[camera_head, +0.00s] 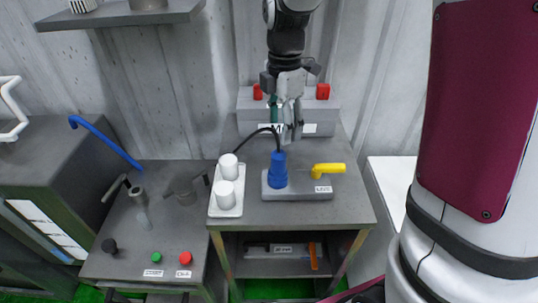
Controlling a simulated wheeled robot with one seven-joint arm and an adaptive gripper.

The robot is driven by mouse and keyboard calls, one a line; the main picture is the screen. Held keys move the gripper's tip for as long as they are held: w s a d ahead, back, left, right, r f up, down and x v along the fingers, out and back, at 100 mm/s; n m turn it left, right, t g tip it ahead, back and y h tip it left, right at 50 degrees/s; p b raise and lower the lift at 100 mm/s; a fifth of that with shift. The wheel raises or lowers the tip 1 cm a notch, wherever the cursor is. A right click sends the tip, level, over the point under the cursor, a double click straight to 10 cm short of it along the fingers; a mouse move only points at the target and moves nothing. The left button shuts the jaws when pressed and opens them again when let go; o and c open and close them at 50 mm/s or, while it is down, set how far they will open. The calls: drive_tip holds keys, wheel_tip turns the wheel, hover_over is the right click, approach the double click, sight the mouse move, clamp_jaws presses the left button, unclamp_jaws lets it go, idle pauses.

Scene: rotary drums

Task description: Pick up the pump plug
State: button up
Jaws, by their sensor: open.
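A blue plug (277,170) with a black cable stands upright on a grey block (298,187) on the table; I take it to be the pump plug. My gripper (291,134) is open and points down, just above and slightly right of the plug in the picture. Its fingers appear apart from the blue body. The cable (262,131) curves up from the plug's top and passes close to the fingers; I cannot tell whether they touch it.
A yellow handle (328,168) sits on the block right of the plug. A white tray with two white cylinders (229,180) stands left. Behind is a grey box (247,101) with red parts. A lower bench (165,235) with red and green buttons adjoins on the left.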

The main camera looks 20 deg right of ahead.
sight(281, 151)
wheel_tip(281, 151, down, 7)
drive_tip(key=shift+a+f+p, duration=0.2)
drive_tip(key=shift+f+p, duration=0.5)
drive_tip(key=shift+f, duration=1.85)
drive_tip(key=c, duration=1.3)
